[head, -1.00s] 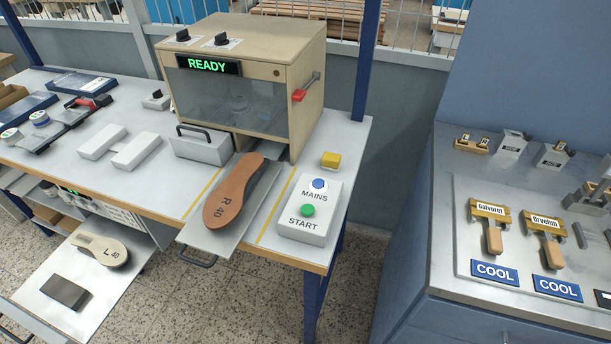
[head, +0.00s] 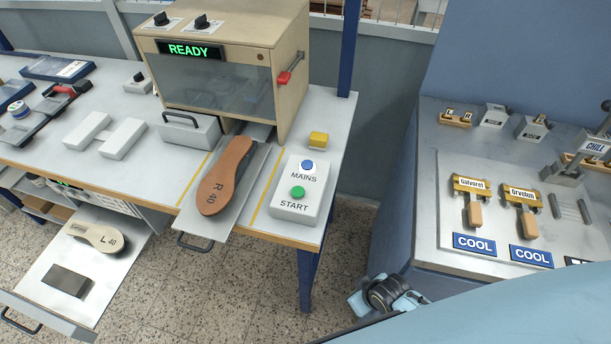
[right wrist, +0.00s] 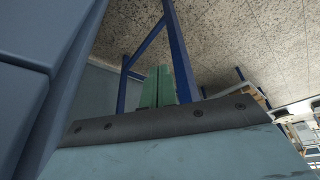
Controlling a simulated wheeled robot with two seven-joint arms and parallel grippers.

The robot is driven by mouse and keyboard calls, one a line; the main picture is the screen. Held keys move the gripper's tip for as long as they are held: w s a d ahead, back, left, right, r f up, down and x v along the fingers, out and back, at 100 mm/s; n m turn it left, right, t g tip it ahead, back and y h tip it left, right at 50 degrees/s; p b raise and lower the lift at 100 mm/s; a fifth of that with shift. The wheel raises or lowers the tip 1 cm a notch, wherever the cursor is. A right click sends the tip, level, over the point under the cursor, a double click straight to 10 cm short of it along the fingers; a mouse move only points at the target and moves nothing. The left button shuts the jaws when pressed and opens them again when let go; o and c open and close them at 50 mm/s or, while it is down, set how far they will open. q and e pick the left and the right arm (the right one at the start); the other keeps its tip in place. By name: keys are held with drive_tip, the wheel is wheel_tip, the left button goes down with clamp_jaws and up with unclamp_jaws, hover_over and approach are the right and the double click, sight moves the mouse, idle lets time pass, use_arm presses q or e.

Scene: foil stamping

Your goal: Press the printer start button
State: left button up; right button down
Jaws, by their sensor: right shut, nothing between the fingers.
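The printer is a wooden box (head: 228,35) with a glass front and a green READY display (head: 190,50). To its right, a white button box (head: 286,209) bears a blue MAINS button (head: 308,165) and a green START button (head: 298,193). An R 40 brown insole (head: 222,180) lies on the metal slide in front of the printer. Part of my right arm shows at the bottom of the head view, below and right of the button box and apart from it. In the right wrist view, my right gripper (right wrist: 157,88) has its greenish fingers together, empty. My left gripper is out of view.
A blue-grey console (head: 440,215) with stamps and COOL labels stands to the right, across a floor gap. A lower drawer (head: 55,305) holds an L 40 insole (head: 93,236) and a dark block.

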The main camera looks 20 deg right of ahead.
drive_tip(key=w+a+r+n+t+y+p, duration=0.1)
drive_tip(key=w+a+r+n, duration=0.2)
drive_tip(key=r, duration=0.7)
drive_tip(key=w+a+r+n+y+p, duration=0.15)
drive_tip(key=w+r, duration=0.25)
drive_tip(key=r, duration=0.5)
drive_tip(key=w+a+r+n+t+y+p, duration=0.15)
drive_tip(key=w+a+r, duration=0.25)
drive_tip(key=r, duration=0.6)
use_arm(q)
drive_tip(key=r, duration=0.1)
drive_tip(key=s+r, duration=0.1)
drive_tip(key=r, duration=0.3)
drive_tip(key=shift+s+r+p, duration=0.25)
drive_tip(key=shift+p, duration=0.15)
use_arm(e)
drive_tip(key=w+d+r+n+y, duration=0.1)
drive_tip(key=d+r, duration=0.1)
drive_tip(key=r, duration=0.3)
drive_tip(key=w+d+r+n+g+y, duration=0.1)
drive_tip(key=w+d+r, duration=0.1)
drive_tip(key=r, duration=0.3)
drive_tip(key=shift+w+d, duration=0.3)
drive_tip(key=shift+d, duration=0.55)
